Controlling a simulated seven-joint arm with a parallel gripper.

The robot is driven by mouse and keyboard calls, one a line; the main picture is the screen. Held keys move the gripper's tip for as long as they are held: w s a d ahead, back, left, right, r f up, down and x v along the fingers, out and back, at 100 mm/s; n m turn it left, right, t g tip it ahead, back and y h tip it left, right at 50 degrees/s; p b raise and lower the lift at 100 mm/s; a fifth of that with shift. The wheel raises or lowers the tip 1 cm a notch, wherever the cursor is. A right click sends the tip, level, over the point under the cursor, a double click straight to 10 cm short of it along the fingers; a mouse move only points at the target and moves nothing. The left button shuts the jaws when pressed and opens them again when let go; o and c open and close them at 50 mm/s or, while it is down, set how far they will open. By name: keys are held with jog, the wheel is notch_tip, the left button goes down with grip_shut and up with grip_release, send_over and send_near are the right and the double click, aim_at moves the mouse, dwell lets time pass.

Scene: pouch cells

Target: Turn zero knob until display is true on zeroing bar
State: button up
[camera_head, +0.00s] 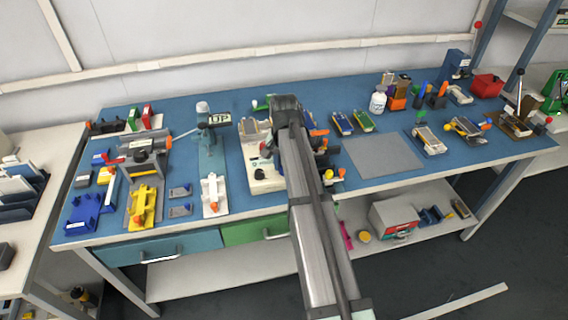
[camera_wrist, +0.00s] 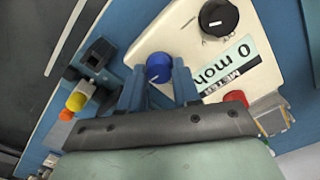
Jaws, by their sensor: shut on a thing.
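The meter (camera_wrist: 188,40) is a cream box with a blue knob (camera_wrist: 159,66), a black knob (camera_wrist: 218,17) and a display (camera_wrist: 228,70). The display text is tilted in the wrist view and seems to read "0 moh", with "METER" beside it. My gripper (camera_wrist: 160,72) has its two blue fingers on either side of the blue knob and is shut on it. The knob has a white pointer line. In the head view the meter (camera_head: 262,184) is partly behind my arm, and my fingertips are hidden. I cannot make out the zeroing bar for certain.
A red round part (camera_wrist: 236,98) sits near the meter's edge, close to my gripper. In the head view, a grey mat (camera_head: 383,156) lies clear right of my arm; other fixtures crowd the blue bench.

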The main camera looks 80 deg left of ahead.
jog(key=shift+m, duration=0.3)
jog(key=o, duration=1.1)
jog(key=shift+c, duration=0.2)
notch_tip(320, 180, up, 14)
jog(key=shift+f, duration=0.1)
dwell(0.5)
